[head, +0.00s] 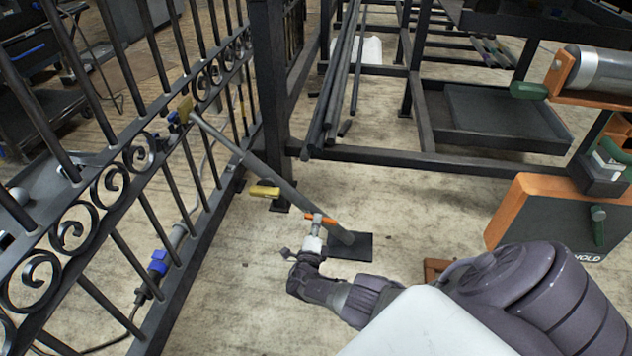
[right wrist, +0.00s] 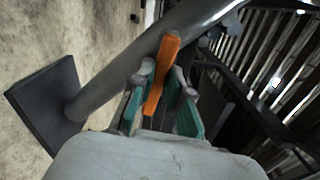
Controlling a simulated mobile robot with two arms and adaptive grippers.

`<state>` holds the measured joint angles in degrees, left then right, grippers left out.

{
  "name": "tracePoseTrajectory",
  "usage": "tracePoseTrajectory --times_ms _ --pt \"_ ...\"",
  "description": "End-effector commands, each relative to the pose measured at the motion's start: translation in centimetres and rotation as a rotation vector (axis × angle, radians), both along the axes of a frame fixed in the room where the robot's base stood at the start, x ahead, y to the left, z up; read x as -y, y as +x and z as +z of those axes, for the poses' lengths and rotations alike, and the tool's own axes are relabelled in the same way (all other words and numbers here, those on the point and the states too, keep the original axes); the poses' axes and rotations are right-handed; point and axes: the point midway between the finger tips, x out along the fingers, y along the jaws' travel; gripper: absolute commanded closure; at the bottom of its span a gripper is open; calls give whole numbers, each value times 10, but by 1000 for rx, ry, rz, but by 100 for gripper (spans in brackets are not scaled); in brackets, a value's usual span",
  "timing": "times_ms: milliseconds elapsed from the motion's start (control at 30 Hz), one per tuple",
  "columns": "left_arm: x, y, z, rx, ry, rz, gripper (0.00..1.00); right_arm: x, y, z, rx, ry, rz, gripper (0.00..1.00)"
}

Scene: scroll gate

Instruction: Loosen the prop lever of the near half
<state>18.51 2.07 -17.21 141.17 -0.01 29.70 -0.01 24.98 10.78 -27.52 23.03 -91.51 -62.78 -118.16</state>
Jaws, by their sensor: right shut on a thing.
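A grey prop tube (head: 222,138) slants from the scroll gate (head: 115,180) down to a dark square foot plate (head: 362,250) on the floor. An orange lever (head: 320,219) sits on its lower part, and in the right wrist view the lever (right wrist: 155,97) crosses beside the tube (right wrist: 112,82). My right gripper (head: 316,228) is shut on this lever; its teal-padded fingers (right wrist: 158,95) stand on either side of it. The lever's far end touches or overlaps the tube; I cannot tell which. My left gripper is not in view.
A yellow handle-like piece (head: 264,191) lies close below the tube. A dark post (head: 270,90) stands behind. A steel rack (head: 440,160) with long bars is at the back. An orange-edged dark case (head: 545,215) is on the right.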

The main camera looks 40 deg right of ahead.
Motion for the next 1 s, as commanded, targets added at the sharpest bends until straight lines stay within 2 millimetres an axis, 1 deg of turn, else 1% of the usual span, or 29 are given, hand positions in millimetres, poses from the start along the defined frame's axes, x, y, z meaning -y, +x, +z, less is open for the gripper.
tracePoseTrajectory --times_ms 400,433,500,567,867,1000 --pt "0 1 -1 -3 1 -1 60 1 1 1 -6 -8 0 100" --pt "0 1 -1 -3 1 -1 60 1 1 1 -6 -8 0 79" --pt "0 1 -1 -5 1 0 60 1 1 1 -6 -8 0 67" --pt "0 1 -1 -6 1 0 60 1 1 1 -6 -7 0 58" --pt "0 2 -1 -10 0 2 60 0 0 0 -6 -5 0 58" --pt "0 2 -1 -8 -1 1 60 -6 -4 -1 -5 -5 1 58"
